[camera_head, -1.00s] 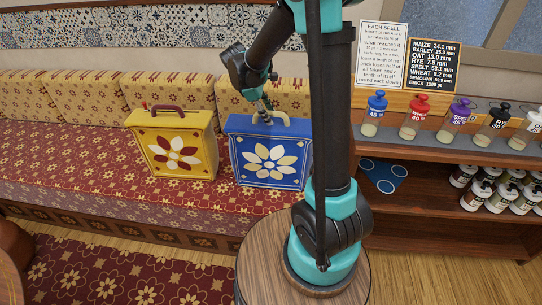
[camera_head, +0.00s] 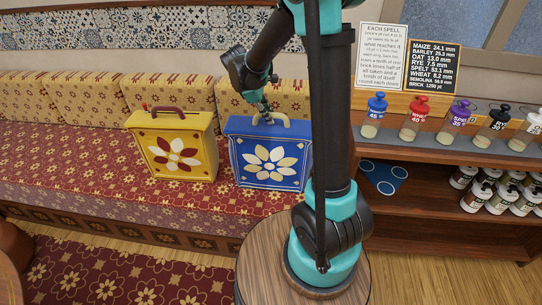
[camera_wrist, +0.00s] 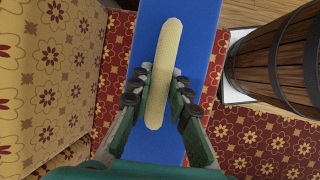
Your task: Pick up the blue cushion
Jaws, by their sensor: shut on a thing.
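The blue cushion (camera_head: 270,160) looks like an upright boxy case with a cream flower on its front and a cream handle on top. It stands on the patterned bench seat, right of a similar yellow case (camera_head: 176,148). My gripper (camera_head: 266,116) reaches down to its top from above. In the wrist view my gripper (camera_wrist: 160,98) is shut on the cream handle (camera_wrist: 168,50), with fingers on both sides of it. The cushion's blue top (camera_wrist: 203,55) shows below the handle. The arm column stands close beside the case's right edge in the head view.
The bench seat (camera_head: 60,165) has yellow patterned back cushions (camera_head: 100,98) behind. A round wooden table (camera_head: 262,270) stands in front. Shelves (camera_head: 430,180) with several bottles stand on the right. The wrist view shows a wooden barrel (camera_wrist: 275,60) at the right.

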